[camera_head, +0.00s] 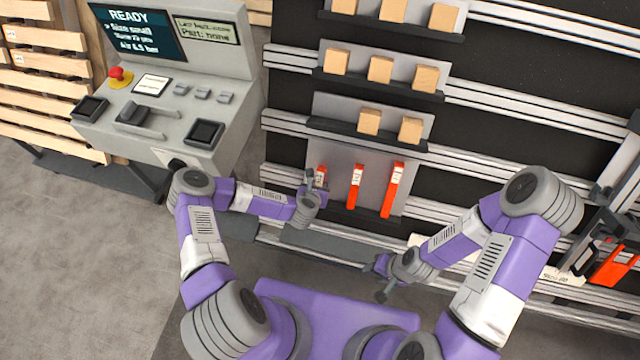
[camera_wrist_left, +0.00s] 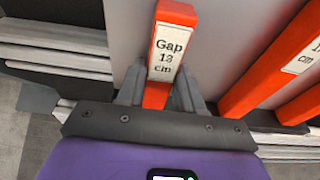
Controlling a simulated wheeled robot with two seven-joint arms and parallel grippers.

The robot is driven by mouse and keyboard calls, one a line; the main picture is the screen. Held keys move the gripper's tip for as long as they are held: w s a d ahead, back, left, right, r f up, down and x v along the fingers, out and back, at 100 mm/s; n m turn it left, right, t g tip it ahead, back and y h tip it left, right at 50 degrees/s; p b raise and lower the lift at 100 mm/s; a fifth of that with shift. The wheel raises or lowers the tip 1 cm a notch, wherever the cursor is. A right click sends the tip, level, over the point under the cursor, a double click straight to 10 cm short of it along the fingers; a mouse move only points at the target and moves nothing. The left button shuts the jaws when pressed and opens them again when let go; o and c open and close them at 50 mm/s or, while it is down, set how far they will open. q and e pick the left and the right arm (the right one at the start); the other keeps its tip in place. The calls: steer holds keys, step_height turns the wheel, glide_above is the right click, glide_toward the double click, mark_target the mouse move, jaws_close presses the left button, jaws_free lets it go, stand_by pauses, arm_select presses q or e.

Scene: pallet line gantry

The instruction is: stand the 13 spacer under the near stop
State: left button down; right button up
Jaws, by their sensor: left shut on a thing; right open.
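The 13 spacer is an orange upright bar with a white label reading "Gap 13 cm" (camera_wrist_left: 170,45). In the head view its top (camera_head: 321,172) shows at the left end of a row of orange spacers. My left gripper (camera_head: 316,186) is shut on it; in the left wrist view the fingers (camera_wrist_left: 160,92) sit on both sides of the bar below the label. The spacer's lower end is hidden by the gripper. My right gripper (camera_head: 382,280) is open and empty, low in front of the rack. I cannot make out which part is the near stop.
Two longer orange spacers (camera_head: 354,188) (camera_head: 392,190) stand to the right of the held one. Shelves of wooden blocks (camera_head: 380,69) rise above. A control console (camera_head: 165,100) stands at left. Orange and dark fixture parts (camera_head: 610,268) sit at far right, past rails.

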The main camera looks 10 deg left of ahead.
arm_select(q)
steer(key=shift+r+p, duration=0.35)
steer(key=shift+r, duration=0.05)
steer(key=shift+s, duration=0.1)
steer(key=shift+s+r+p, duration=0.35)
steer(key=shift+s+p, duration=0.15)
steer(key=s+f+p+v, duration=0.1)
steer(key=p+v, duration=0.4)
steer(key=v, duration=0.4)
steer(key=shift+s, duration=0.3)
steer(key=shift+f, duration=0.1)
